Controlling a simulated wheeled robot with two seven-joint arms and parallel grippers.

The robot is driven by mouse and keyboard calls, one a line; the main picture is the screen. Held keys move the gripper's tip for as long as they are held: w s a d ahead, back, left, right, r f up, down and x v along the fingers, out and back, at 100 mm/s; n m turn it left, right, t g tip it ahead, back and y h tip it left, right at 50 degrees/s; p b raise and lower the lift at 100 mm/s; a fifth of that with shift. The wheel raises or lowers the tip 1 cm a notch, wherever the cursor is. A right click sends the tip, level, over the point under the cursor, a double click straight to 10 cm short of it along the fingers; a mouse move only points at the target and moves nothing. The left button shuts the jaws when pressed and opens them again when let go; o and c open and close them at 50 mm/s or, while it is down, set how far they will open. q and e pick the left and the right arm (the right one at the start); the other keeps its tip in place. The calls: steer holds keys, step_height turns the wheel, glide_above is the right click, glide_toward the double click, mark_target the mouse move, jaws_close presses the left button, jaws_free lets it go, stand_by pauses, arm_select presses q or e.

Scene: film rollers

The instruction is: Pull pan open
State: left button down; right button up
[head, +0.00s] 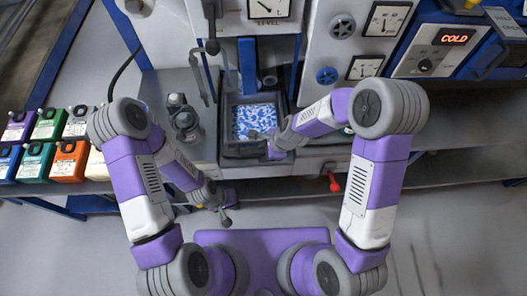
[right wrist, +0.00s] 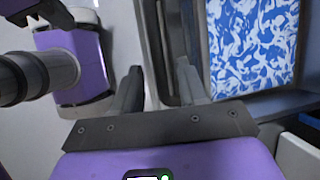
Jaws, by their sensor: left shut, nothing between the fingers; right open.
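The pan (head: 240,151) is a grey tray set in the machine at the middle of the head view. A blue and white patterned sheet (head: 253,119) lies in it, and this sheet also fills the upper right of the right wrist view (right wrist: 252,42). My left gripper (head: 226,216) is shut and empty, lower left of the pan.
A red handle (head: 333,184) sticks out right of the pan. Several coloured containers (head: 48,125) stand at the left. Grey metal fittings (head: 183,118) stand left of the pan. A panel reading COLD (head: 437,48) is at upper right. Open floor shows in front.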

steer(key=p+v, duration=0.1)
steer(key=v, duration=0.5)
steer(key=shift+r+p, duration=0.2)
steer(key=shift+p, duration=0.1)
steer(key=shift+s+d, duration=0.1)
steer(key=shift+d, duration=0.05)
steer(key=s+d+f+n, duration=0.2)
steer(key=s+f+n, duration=0.4)
steer(key=f+n, duration=0.1)
steer(key=s+d+f+n+g, duration=0.1)
steer(key=s+d+f+n, duration=0.2)
steer(key=s+f+n, duration=0.4)
steer(key=shift+s+d+f, duration=0.3)
steer(key=shift+f, duration=0.95)
stand_by(0.5)
